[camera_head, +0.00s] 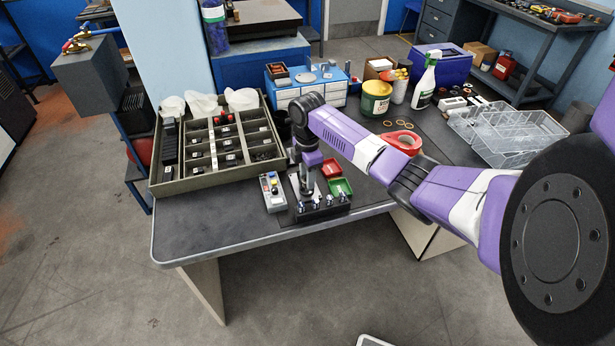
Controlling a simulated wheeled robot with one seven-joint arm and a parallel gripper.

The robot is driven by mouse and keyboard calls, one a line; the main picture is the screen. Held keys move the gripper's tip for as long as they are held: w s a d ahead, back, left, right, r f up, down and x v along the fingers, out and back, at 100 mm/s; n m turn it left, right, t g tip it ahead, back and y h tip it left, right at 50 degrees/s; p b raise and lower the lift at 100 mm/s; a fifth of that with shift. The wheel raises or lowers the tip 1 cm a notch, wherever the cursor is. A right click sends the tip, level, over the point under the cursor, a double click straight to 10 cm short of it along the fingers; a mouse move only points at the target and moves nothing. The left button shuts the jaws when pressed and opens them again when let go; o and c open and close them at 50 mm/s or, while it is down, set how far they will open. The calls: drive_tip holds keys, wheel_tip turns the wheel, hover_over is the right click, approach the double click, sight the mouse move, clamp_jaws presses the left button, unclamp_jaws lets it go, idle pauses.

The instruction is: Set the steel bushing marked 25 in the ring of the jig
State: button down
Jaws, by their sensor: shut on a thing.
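My gripper (305,190) points down over the front of the bench, just behind a black block with several upright silver pieces (323,211). The gripper is shut on a small part that is mostly hidden between its fingers. I cannot read a mark on that part. The black block may belong to the jig, but I cannot make out its ring from here. The gripper's tips are close to the block; I cannot tell whether they touch anything.
A compartment tray (206,180) with small labelled pieces stands at left. A grey box with coloured buttons (272,193), a red bin (331,168) and a green bin (341,187) are close to my gripper. The bench's front left corner (195,232) is clear.

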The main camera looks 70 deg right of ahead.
drive_tip(key=shift+f, duration=0.15)
drive_tip(key=c, duration=0.9)
unclamp_jaws()
wheel_tip(320, 180, up, 8)
drive_tip(key=shift+f+b, duration=0.1)
drive_tip(key=shift+b, duration=0.35)
wheel_tip(320, 180, up, 5)
drive_tip(key=p, duration=0.4)
drive_tip(key=shift+p, duration=0.3)
